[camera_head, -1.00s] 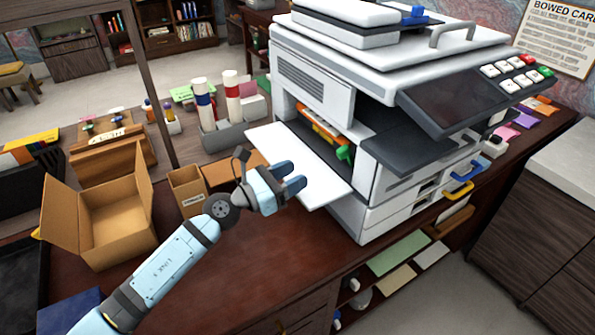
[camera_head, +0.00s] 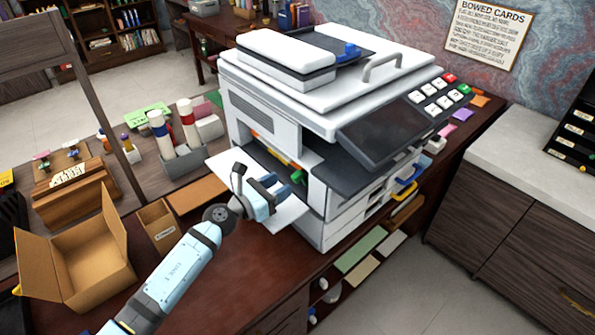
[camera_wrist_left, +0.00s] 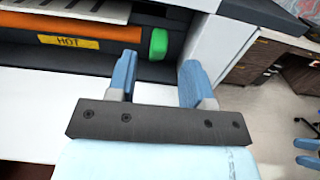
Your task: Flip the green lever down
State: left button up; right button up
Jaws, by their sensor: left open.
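The green lever (camera_wrist_left: 158,44) sits at the right end of the orange roller inside the printer's open side bay. It also shows as a small green piece in the head view (camera_head: 297,176). My left gripper (camera_wrist_left: 157,72) is open and empty, its two blue fingers pointing into the bay. In the head view the left gripper (camera_head: 282,184) is over the lowered white side door (camera_head: 285,213) of the printer (camera_head: 262,125).
A yellow HOT label (camera_wrist_left: 68,41) is on the bay's inner part. A white printer wall (camera_wrist_left: 213,45) stands right of the fingers. An open cardboard box (camera_head: 95,265) and a small box (camera_head: 158,226) are at the left of the desk.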

aim_at(292, 178)
pick_arm(q)
jog(key=x, duration=0.6)
jog(key=shift+w+d, duration=0.3)
jog(key=shift+f, duration=0.15)
grip_shut()
